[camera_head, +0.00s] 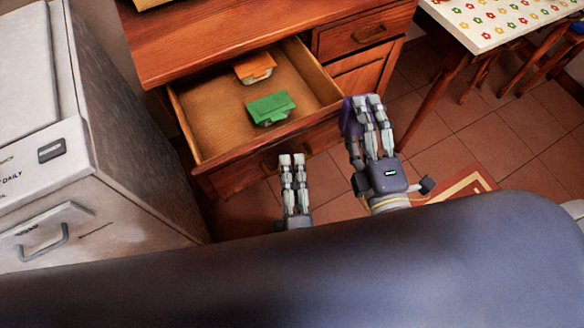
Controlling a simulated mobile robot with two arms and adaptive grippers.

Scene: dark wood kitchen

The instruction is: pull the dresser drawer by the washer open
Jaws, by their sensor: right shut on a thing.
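The wooden dresser (260,32) has its wide left drawer (210,135) pulled out, with its inside showing. An orange packet-like thing (254,66) and a green one (270,106) lie in it. My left gripper (292,160) is just in front of the drawer front, near its dark handle (270,160). Its fingers look close together, and I cannot tell whether they touch the handle. My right gripper (368,103) is by the drawer's front right corner, shut on a dark purple-blue thing (349,122) partly hidden by its fingers. The white washer (100,150) stands left of the drawer.
A smaller drawer (365,35) at the dresser's upper right is shut. A table with a flowered cloth (490,18) and chairs stand at the right. A patterned rug (462,187) lies on the tiled floor (530,120). My own body covers the bottom of the view.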

